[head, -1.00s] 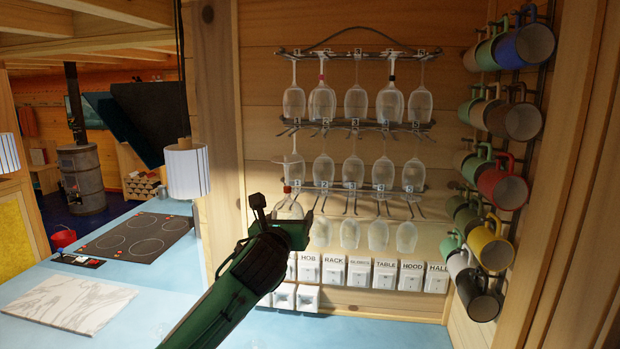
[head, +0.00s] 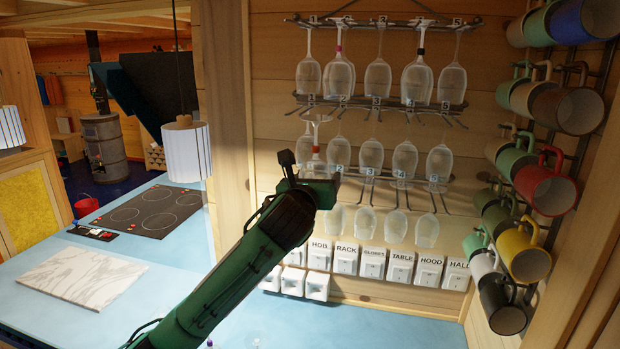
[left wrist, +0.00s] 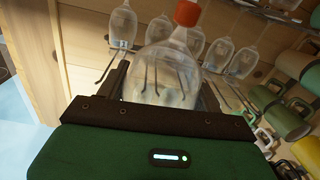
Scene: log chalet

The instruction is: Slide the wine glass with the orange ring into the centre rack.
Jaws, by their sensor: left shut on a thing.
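My left gripper (head: 318,182) is shut on the wine glass with the orange ring (head: 315,166), which hangs bowl down. The orange ring (left wrist: 187,13) and clear bowl (left wrist: 162,75) show large in the left wrist view, with the bowl between the fingers. The glass is at the left end of the centre rack (head: 380,101), its foot near rack height. I cannot tell whether it touches the rack. Several plain glasses (head: 370,155) hang from the centre rack to its right. My right gripper is not in view.
The upper rack (head: 385,20) holds several glasses, some with a pink or black ring. A lower rack (head: 395,182) holds more. Mugs (head: 545,185) hang on the right wall. Labelled switches (head: 400,268) are below.

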